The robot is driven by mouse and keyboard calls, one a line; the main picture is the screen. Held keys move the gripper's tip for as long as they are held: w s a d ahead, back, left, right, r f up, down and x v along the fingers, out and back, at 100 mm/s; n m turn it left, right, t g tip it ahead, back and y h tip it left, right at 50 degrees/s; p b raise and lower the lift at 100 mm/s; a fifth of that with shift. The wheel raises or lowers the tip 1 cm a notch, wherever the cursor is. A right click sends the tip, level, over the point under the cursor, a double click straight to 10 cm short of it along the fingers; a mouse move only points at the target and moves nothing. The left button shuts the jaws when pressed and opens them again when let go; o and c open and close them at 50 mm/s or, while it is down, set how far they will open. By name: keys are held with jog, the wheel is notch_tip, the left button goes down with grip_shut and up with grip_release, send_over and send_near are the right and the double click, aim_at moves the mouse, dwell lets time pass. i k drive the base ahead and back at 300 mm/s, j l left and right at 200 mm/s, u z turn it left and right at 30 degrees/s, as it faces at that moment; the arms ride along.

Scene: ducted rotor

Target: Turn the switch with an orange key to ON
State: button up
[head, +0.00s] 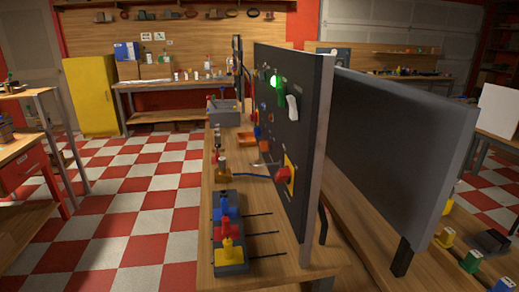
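A dark upright panel (313,95) stands on a wooden bench, seen at a steep angle, with several controls on its left face. A small orange part (257,132) shows low on its far side; it is too small to tell whether it is the orange key or which way it points. Nearer controls are a red knob on a yellow plate (286,174), a white lever-like part (293,108) and a lit green lamp (273,81). Labels such as ON cannot be read. My gripper is not in view.
The wooden bench (212,180) holds a block with blue, red and yellow parts (229,240) at its near end, and an orange tray (246,142). A second dark panel (400,150) stands to the right. The checkered floor (135,220) at left is open.

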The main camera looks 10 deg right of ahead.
aim_at(264, 145)
jog(key=j, duration=1.25)
jog(key=i+j, duration=0.1)
jog(key=j, duration=0.35)
jog(key=i+j+z, duration=0.1)
jog(key=j, duration=0.3)
jog(key=i+j, duration=0.1)
jog(key=j, duration=0.35)
jog(key=i+j, duration=0.1)
jog(key=j, duration=0.35)
jog(key=i+j+z, duration=0.1)
jog(key=i, duration=0.4)
jog(key=i+j, duration=0.4)
jog(key=i+l, duration=0.1)
jog(key=i, duration=0.25)
jog(key=i+l+z, duration=0.1)
jog(key=i, duration=0.2)
